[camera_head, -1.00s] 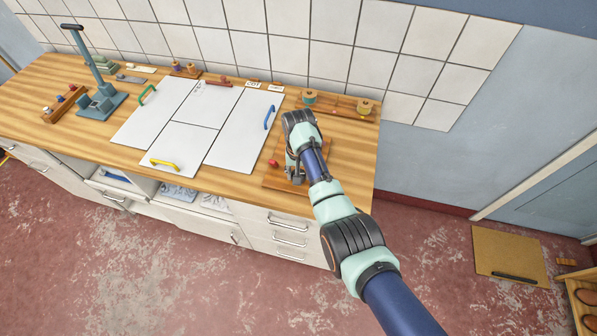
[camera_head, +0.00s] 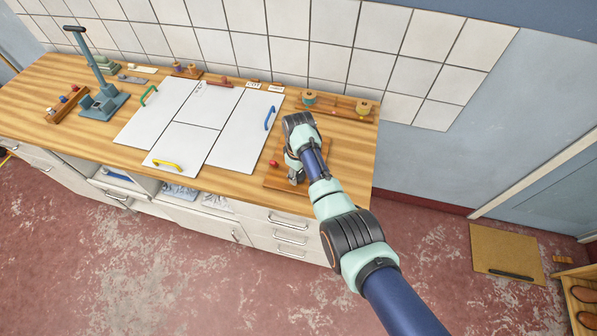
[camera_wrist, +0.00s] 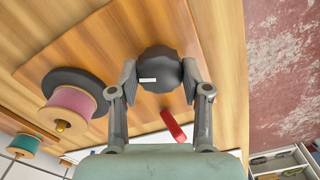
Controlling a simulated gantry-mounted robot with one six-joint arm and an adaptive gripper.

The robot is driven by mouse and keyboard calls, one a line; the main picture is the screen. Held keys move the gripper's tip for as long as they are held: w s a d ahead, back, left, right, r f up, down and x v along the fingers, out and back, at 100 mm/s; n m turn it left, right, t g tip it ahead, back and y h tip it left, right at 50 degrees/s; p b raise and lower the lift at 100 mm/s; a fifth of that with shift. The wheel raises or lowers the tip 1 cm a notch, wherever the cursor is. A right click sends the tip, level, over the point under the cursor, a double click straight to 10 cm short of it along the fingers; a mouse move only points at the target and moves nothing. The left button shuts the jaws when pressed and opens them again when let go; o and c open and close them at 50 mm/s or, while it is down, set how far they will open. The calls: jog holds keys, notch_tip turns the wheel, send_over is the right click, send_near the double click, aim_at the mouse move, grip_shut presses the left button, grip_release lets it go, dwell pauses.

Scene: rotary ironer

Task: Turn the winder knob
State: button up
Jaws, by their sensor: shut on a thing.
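The winder knob (camera_wrist: 160,65) is a dark, faceted round knob with a short white mark on it. It sits on a wooden board (camera_wrist: 75,60). My gripper (camera_wrist: 160,80) has one finger on each side of the knob and is shut on it. In the head view my gripper (camera_head: 296,172) is over the board (camera_head: 275,180) at the right end of the bench; the knob is mostly hidden there by my arm. A pink spool (camera_wrist: 70,103) on a dark disc stands left of the knob in the wrist view. A red part (camera_wrist: 172,126) sticks up close below the knob.
A rack with spools (camera_head: 335,106) stands behind my gripper by the tiled wall. White panels (camera_head: 245,125) with coloured handles lie left of it. A blue-grey upright tool (camera_head: 100,95) stands at the far left. The bench's right edge is close by.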

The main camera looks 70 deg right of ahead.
aim_at(298, 174)
jog(key=n, duration=0.4)
jog(key=shift+n, duration=0.3)
jog(key=shift+n+p, duration=0.3)
jog(key=shift+n, duration=1.6)
jog(key=o, duration=1.1)
jog(key=shift+o, duration=0.2)
notch_tip(298, 174, up, 12)
